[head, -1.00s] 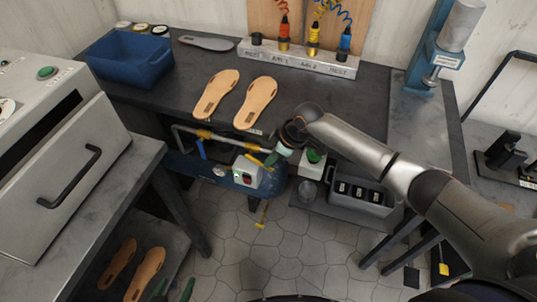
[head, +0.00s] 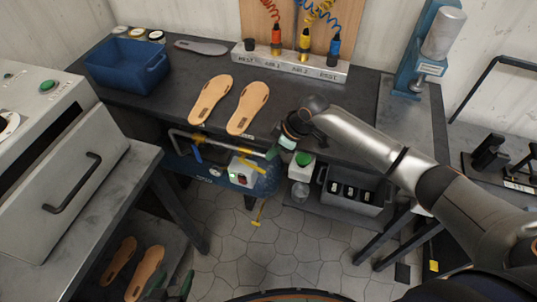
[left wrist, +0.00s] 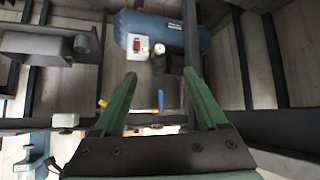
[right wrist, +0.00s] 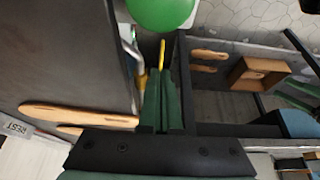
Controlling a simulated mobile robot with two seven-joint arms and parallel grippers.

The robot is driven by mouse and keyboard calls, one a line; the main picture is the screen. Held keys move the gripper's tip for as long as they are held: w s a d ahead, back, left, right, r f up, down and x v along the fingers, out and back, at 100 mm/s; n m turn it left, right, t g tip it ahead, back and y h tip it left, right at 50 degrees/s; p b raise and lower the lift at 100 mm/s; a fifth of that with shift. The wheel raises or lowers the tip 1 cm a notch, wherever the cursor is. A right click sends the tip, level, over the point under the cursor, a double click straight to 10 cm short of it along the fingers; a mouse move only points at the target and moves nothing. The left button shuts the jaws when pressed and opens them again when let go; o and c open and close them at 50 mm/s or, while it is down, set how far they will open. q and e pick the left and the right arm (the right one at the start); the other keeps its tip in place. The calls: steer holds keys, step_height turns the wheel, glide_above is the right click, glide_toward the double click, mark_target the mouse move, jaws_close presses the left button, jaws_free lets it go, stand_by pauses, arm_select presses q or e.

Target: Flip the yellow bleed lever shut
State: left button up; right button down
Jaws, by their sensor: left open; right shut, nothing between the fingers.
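A thin yellow lever (head: 250,163) shows just above the white switch box on the blue air tank (head: 213,172). A second yellow handle (head: 258,215) hangs below the tank; I cannot tell from its look which is the bleed lever. My right gripper (head: 270,153) is shut and empty, near the upper lever and apart from it. In the right wrist view a yellow strip (right wrist: 162,55) shows just beyond my shut fingers (right wrist: 161,75). My left gripper (head: 174,280) is open and empty, low in the head view. Its fingers (left wrist: 160,73) point toward the tank in the left wrist view.
A green button (head: 301,159) sits right of my right gripper; it looks large in the right wrist view (right wrist: 160,8). A grey pipe (head: 225,145) runs above the tank under the bench edge. The bench (head: 165,85) holds two soles (head: 211,98). A grey bin (head: 345,203) stands right.

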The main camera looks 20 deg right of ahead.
arm_select(q)
steer(key=shift+a+f, duration=0.2)
steer(key=shift+f, duration=0.05)
arm_select(e)
steer(key=v, duration=0.7)
steer(key=shift+a+r, duration=0.2)
